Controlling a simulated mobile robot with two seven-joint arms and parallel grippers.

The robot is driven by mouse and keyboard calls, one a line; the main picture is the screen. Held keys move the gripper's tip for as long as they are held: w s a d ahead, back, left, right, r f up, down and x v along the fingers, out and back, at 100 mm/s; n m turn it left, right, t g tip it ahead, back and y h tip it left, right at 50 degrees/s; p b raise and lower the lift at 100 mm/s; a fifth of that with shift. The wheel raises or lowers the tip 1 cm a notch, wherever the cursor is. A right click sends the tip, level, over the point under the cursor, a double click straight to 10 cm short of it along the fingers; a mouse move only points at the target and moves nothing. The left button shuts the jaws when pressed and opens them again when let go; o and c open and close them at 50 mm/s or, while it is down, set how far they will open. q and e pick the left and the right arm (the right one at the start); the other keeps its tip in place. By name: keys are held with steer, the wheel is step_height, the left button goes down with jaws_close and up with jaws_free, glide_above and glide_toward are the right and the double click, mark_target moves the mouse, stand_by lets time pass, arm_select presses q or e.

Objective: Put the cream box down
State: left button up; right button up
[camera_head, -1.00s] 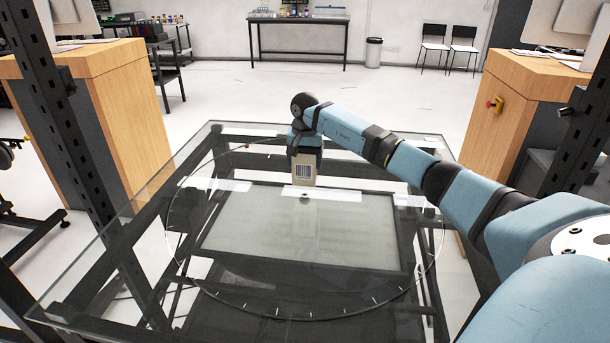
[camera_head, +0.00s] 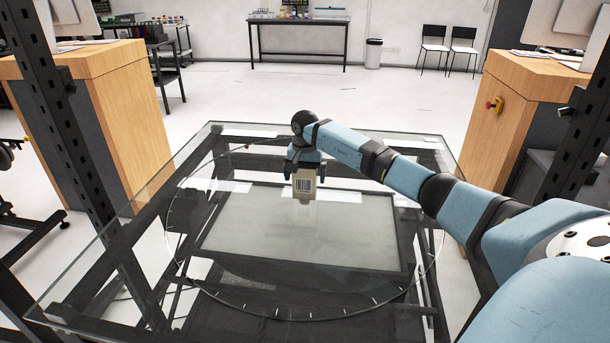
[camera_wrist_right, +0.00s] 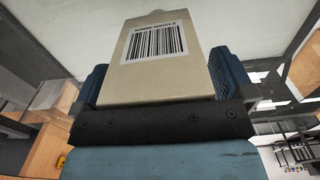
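The cream box (camera_head: 303,187), with a black-and-white barcode label, is upright over the middle of the glass turntable (camera_head: 240,225). A pale reflection shows right below it, and I cannot tell whether its base touches the glass. My right gripper (camera_head: 304,170) points down from above, with its fingers on both sides of the box's upper part. In the right wrist view the cream box (camera_wrist_right: 158,70) sits between the two blue fingers of the right gripper (camera_wrist_right: 160,80), which appear closed on it. My left gripper is not in view.
White strips (camera_head: 335,196) lie along the far side of the turntable. Dark upright posts of a frame (camera_head: 75,115) stand at left and right. Wooden cabinets (camera_head: 120,120) flank the table. The glass around the box is clear.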

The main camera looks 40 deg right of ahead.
step_height(320, 180, up, 12)
steer(key=shift+r, duration=0.15)
stand_by(0.4)
steer(key=shift+p, duration=0.3)
